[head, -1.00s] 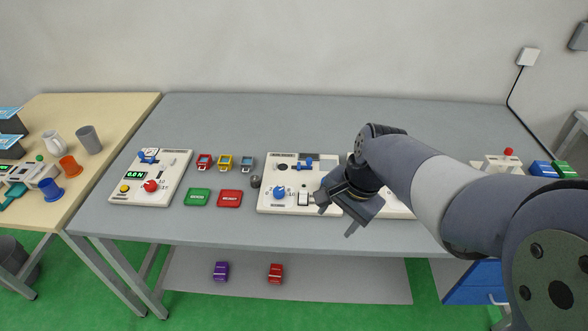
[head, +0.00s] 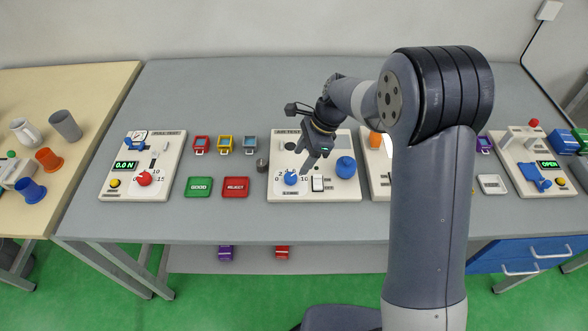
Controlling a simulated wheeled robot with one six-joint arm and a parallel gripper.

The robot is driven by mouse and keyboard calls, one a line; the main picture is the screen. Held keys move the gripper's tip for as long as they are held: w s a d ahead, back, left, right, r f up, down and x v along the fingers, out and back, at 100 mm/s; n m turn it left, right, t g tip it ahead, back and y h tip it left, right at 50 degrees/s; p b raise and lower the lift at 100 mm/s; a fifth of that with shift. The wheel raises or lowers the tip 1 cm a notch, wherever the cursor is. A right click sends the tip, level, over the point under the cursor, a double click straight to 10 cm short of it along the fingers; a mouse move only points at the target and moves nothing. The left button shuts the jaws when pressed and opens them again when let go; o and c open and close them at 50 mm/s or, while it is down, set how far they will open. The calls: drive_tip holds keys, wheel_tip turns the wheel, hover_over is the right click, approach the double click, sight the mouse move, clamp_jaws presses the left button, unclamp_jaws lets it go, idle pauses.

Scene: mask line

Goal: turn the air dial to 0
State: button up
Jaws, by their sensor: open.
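The air dial is a small blue knob (head: 290,178) at the lower left of the white air test panel (head: 335,192) on the grey table. Small printed numbers stand around it, among them a 0 at its left and a 10 at its right. Its exact pointing is too small to tell. My gripper (head: 305,162) is open and empty. It points down over the panel, just above and right of the dial in the picture, apparently clear of it. The gripper hides part of the panel's upper middle.
A white rocker switch (head: 317,184) is right of the dial, and a blue round part (head: 346,167) is further right. Green (head: 199,187) and red (head: 236,187) pads lie between.

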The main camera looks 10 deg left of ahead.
sight(291, 176)
drive_tip(key=p+x, duration=0.1)
drive_tip(key=x, duration=0.6)
drive_tip(key=shift+f, duration=0.2)
drive_tip(key=shift+c, duration=0.3)
drive_tip(key=c, duration=0.9)
